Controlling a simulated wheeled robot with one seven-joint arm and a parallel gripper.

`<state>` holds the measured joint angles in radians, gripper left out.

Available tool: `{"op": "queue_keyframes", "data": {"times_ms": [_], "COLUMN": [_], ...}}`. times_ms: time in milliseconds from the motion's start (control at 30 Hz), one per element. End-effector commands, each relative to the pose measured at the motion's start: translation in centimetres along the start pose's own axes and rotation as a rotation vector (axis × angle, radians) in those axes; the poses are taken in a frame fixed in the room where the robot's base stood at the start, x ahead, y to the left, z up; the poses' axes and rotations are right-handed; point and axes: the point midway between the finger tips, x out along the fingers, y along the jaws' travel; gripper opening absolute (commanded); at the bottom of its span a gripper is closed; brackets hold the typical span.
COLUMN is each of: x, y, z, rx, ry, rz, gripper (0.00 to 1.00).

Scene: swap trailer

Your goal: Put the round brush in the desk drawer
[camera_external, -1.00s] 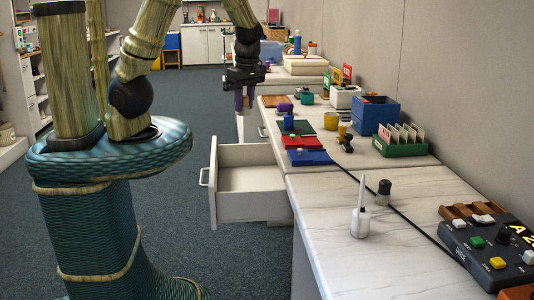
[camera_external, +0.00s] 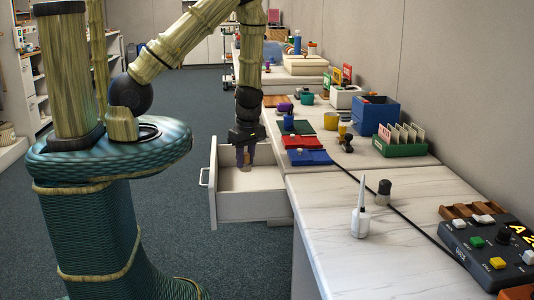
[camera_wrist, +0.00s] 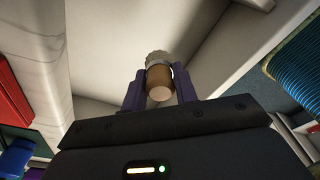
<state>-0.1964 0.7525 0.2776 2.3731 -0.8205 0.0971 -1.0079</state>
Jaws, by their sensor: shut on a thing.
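My gripper (camera_external: 244,154) points down inside the open desk drawer (camera_external: 232,208), near its back part. In the wrist view its purple fingers (camera_wrist: 160,92) are shut on the round brush (camera_wrist: 160,84), a short brown cylinder with a pale round end and a whitish far end. The brush (camera_external: 246,167) shows only as a small piece below the fingers in the outside view. The pale drawer floor is around it; I cannot tell whether the brush touches it. The rest of the drawer floor in view looks empty.
Red and blue trays (camera_external: 306,157) lie near the desk edge above the drawer. The drawer handle (camera_external: 204,178) sticks out left.

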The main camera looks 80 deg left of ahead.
Motion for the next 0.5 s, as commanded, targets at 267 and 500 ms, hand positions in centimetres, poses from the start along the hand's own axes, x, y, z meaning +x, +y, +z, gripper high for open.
{"op": "queue_keyframes", "data": {"times_ms": [267,500], "x": [0.5,1.5], "y": [0.0,0.0], "z": [0.1,0.2], "rx": [0.001,-0.001], "ry": [-0.001,0.000], "rz": [0.002,0.000], "gripper": [0.03,0.03]}}
